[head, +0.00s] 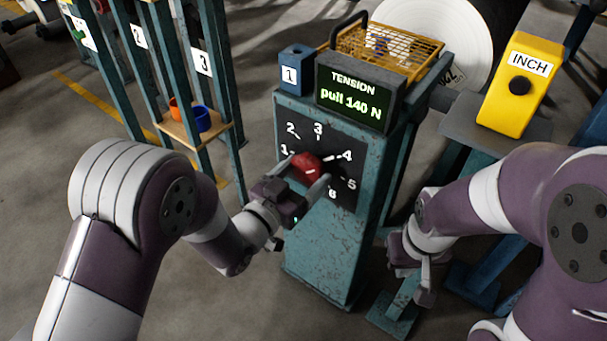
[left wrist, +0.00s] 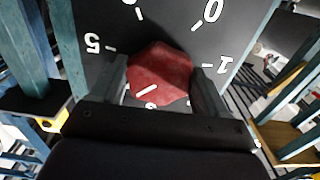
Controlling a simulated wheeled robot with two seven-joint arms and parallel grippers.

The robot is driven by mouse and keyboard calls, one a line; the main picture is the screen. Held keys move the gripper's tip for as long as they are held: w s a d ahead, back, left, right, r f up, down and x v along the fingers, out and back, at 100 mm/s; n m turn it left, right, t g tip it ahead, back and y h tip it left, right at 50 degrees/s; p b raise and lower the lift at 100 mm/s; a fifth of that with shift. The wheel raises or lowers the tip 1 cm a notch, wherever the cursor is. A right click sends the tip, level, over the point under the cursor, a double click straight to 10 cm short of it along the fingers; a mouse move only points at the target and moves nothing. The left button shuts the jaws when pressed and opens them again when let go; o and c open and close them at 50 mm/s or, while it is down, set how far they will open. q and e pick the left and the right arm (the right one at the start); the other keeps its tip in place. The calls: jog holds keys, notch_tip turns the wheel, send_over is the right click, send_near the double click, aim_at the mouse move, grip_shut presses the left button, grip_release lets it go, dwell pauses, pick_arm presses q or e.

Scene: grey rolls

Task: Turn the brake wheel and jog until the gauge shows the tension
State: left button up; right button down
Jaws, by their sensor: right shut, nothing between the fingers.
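The red brake wheel (head: 307,163) sits on a black dial numbered around its edge, on the front of a worn teal post. Its white mark points at about 4. My left gripper (head: 304,176) has one finger on each side of the wheel and appears shut on it; in the left wrist view both fingers touch the red wheel (left wrist: 160,72). The tension gauge (head: 350,98) above the dial reads "pull 140 N" in green. The yellow INCH box (head: 521,85) with its black jog button (head: 520,86) stands at the right. My right gripper (head: 424,290) is shut and empty, low and left of the box.
A yellow wire basket (head: 400,45) and a blue box marked 1 (head: 293,72) sit atop the post. A large white roll (head: 455,30) is behind. Teal racks marked 2 and 3 stand left, with a shelf holding a blue cup (head: 203,118).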

pick_arm(q)
jog(key=shift+c, duration=0.6)
jog(key=shift+r+n+p, duration=0.2)
jog(key=shift+n+p, duration=0.4)
jog(key=shift+n, duration=0.1)
jog(key=shift+f+n, duration=0.15)
jog(key=shift+n, duration=0.55)
jog(key=o, duration=1)
jog(key=shift+o, duration=0.2)
jog(key=p+v, duration=0.3)
jog(key=v, duration=0.9)
jog(key=shift+s+a+p, duration=0.15)
jog(key=shift+s+p, duration=0.2)
jog(key=shift+f, duration=0.1)
